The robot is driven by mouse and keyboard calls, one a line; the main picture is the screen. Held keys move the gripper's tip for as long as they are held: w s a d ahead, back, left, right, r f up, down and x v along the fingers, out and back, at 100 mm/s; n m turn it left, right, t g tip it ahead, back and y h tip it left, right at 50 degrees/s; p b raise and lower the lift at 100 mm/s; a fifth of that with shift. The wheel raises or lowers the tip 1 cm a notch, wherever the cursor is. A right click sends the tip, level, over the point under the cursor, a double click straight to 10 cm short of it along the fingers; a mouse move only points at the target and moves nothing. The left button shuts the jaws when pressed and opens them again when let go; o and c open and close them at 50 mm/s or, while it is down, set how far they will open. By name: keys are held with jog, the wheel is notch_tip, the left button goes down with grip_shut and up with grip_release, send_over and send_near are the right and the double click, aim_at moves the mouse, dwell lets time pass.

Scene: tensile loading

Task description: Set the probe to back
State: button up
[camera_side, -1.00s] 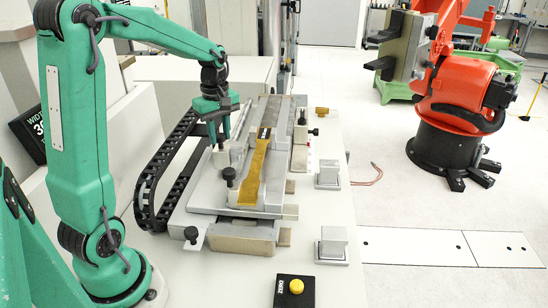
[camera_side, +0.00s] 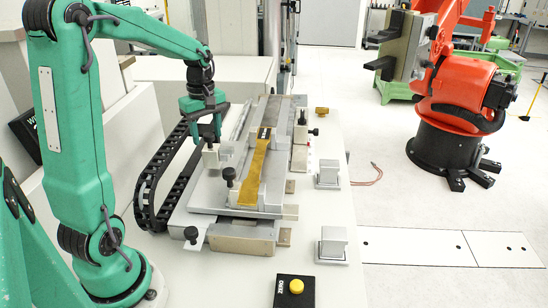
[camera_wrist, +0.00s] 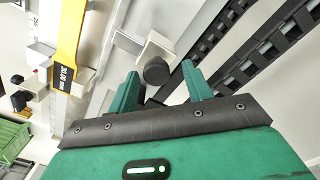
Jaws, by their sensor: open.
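A small pale block with a dark round knob (camera_wrist: 156,70), which may be the probe, stands at the left side of the fixture. In the wrist view it lies just beyond and between my fingertips. In the side view the block (camera_side: 211,158) shows just below my gripper (camera_side: 206,138). My gripper is open, with its two green fingers (camera_wrist: 160,78) spread apart. I cannot tell whether a finger touches the knob. A yellow specimen (camera_side: 259,165) with a dark label lies along the fixture; it also shows in the wrist view (camera_wrist: 68,35).
A black cable chain (camera_side: 152,190) curves left of the fixture. A yellow ZERO button (camera_side: 296,286) is at the front. Two grey blocks (camera_side: 333,243) stand right. An orange robot (camera_side: 455,100) is farther right.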

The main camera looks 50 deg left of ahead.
jog(key=shift+r, duration=0.1)
jog(key=shift+r, duration=3.85)
jog(key=shift+d+r+m, duration=0.1)
jog(key=shift+d+m, duration=0.2)
jog(key=shift+d, duration=0.15)
jog(key=s+d+m+t, duration=0.2)
jog(key=s+d+m, duration=0.3)
jog(key=d+m, duration=0.3)
jog(key=s+d+f+m+t, duration=0.1)
jog(key=s+d+m+t, duration=0.2)
jog(key=s+d+m, duration=0.3)
jog(key=d+m, duration=0.3)
jog(key=d, duration=0.2)
jog(key=shift+f+t, duration=0.2)
jog(key=shift+t, duration=0.1)
